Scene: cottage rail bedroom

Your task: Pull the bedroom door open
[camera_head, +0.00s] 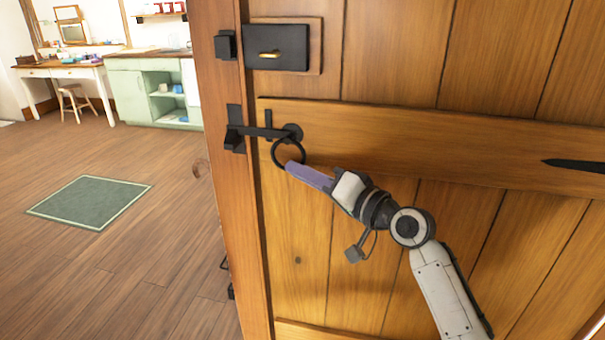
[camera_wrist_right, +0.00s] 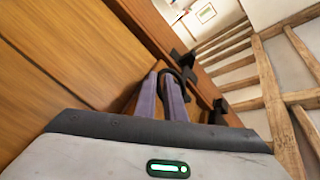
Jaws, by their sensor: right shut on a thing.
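The wooden bedroom door (camera_head: 390,75) fills the right of the head view, with its planks and crossrail facing me. A black ring handle (camera_head: 288,152) hangs from the black latch bar (camera_head: 262,131) near the door's left edge. My right gripper (camera_head: 293,169) reaches up from the lower right, its purple fingers shut on the ring's lower part. The ring also shows in the right wrist view (camera_wrist_right: 188,76), at the fingertips (camera_wrist_right: 163,82). The fingers hide part of the ring. The door's edge lies beside the wooden frame post (camera_head: 228,190); I cannot tell whether there is a gap. My left gripper is not in view.
The floor around the rug is clear.

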